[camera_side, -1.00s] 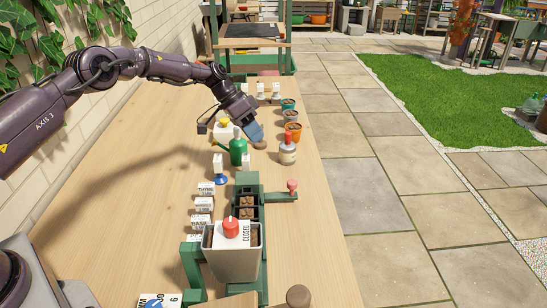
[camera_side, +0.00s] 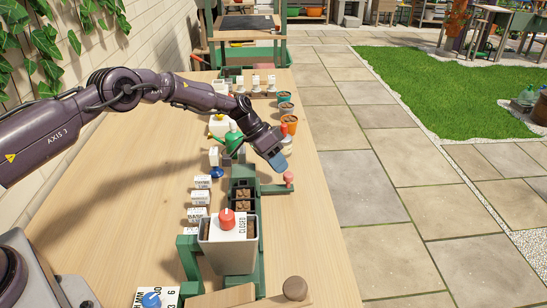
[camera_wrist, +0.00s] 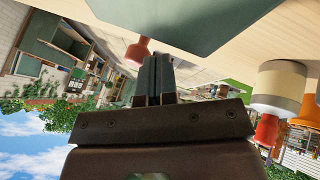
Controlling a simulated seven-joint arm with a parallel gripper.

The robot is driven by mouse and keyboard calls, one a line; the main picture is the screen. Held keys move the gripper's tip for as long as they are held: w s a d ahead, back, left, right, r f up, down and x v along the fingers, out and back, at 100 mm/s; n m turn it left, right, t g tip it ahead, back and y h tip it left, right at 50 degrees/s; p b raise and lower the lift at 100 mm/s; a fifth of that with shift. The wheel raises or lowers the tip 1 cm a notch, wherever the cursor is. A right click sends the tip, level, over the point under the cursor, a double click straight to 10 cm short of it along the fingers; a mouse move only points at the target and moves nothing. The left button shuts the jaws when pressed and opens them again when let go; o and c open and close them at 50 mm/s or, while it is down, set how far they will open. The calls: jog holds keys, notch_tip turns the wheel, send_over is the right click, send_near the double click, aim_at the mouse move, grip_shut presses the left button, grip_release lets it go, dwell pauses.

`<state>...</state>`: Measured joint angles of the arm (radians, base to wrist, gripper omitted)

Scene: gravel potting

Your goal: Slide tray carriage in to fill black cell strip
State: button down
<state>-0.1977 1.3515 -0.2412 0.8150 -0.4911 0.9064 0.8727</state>
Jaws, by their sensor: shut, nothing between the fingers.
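My gripper (camera_side: 279,163) is shut and empty, just above and behind the pink knob (camera_side: 289,177) at the right end of the green tray carriage (camera_side: 272,189). The knob also shows in the wrist view (camera_wrist: 138,51), beyond my closed fingers (camera_wrist: 154,76); I cannot tell whether they touch it. The black cell strip (camera_side: 233,197) lies in the carriage, with brown fill showing in some cells. Its near part is hidden by the grey hopper (camera_side: 229,257), which has a red knob (camera_side: 227,217) and a "CLOSED" label (camera_side: 241,227).
White labelled blocks (camera_side: 198,198) stand left of the carriage. A round brown knob (camera_side: 295,288) is at the front. The wooden bench's right edge is close to the pink knob.

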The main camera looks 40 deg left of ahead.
jog(key=shift+s+d, duration=0.1)
jog(key=shift+d, duration=0.1)
dwell(0.3)
jog(key=s+d, duration=1.6)
jog(key=shift+s+d, duration=0.15)
